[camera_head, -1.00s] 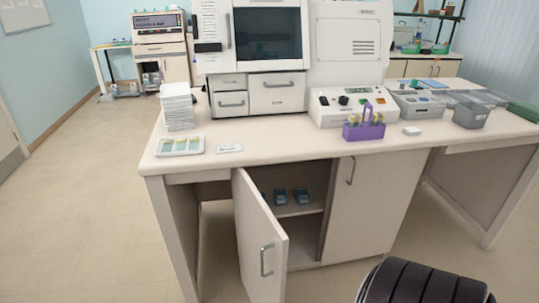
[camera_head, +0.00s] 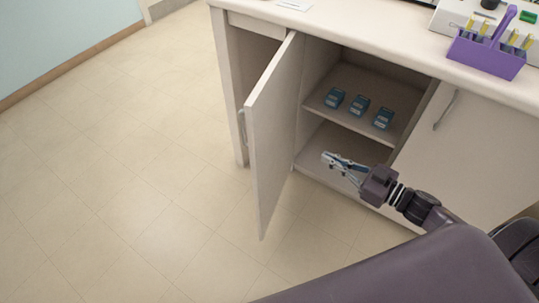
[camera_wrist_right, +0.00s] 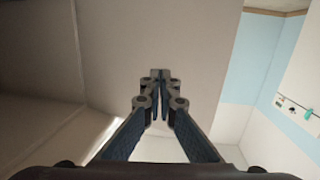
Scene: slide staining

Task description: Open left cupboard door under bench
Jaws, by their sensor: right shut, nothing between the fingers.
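The left cupboard door (camera_head: 272,130) under the bench stands wide open, swung out toward the left, with its metal handle (camera_head: 241,128) on the far side. My right gripper (camera_head: 334,160) is in front of the cupboard opening, to the right of the door, shut and empty. In the right wrist view the closed fingers (camera_wrist_right: 160,78) point toward a pale panel (camera_wrist_right: 165,35); I cannot tell whether they touch it. My left gripper is out of view.
Several blue containers (camera_head: 358,105) stand on the inner shelf (camera_head: 345,82). The right cupboard door (camera_head: 465,150) is shut. A purple rack (camera_head: 490,55) stands on the bench top (camera_head: 365,32). The floor (camera_head: 120,180) to the left is clear.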

